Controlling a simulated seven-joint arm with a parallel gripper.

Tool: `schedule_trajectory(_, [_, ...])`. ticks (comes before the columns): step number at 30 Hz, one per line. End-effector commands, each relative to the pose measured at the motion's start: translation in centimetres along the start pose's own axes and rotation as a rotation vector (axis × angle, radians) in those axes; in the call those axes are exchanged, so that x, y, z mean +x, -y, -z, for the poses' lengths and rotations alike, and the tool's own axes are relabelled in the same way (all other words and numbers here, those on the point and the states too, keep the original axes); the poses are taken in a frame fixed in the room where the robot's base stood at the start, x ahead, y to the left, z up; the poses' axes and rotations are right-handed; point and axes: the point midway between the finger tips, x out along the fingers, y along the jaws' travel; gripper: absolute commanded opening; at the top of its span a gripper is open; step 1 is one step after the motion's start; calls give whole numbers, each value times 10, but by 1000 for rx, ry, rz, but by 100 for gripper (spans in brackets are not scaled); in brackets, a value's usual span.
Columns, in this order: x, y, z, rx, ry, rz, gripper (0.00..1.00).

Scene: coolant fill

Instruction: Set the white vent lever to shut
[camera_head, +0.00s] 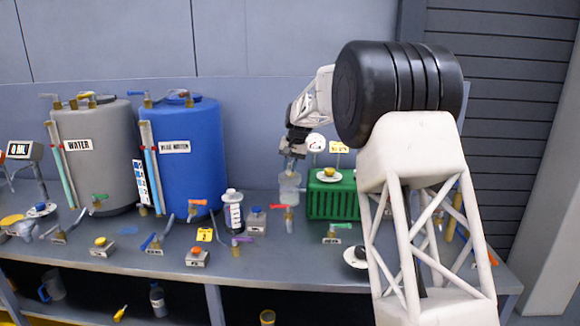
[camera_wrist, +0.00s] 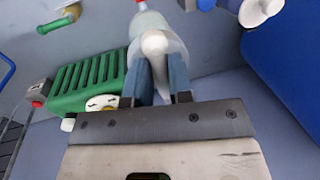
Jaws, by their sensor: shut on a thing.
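The white vent lever (camera_wrist: 155,44) shows in the wrist view between my two blue-grey fingers, in front of a clear vessel (camera_wrist: 149,22). My gripper (camera_wrist: 160,84) is shut on the lever; the fingers hide part of its sides. In the head view, my gripper (camera_head: 291,162) is at the top of the clear vessel (camera_head: 289,188), left of the green ribbed box. The lever is too small or hidden to make out there, and I cannot tell its set position.
The green box (camera_head: 333,205) stands close to the right of the vessel. A blue drum (camera_head: 187,150) and a grey water tank (camera_head: 100,135) stand to the left. Several small valves and buttons line the bench front.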

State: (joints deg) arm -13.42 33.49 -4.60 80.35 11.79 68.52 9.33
Motion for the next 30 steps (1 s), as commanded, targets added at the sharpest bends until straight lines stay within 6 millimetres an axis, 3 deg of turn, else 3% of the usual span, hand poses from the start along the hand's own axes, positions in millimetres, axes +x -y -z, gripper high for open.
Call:
schedule_trajectory(14, [-1,-4,1,-85,16,0,0])
schedule_trajectory(30, [-4,-20,8,-505,101,-1,0])
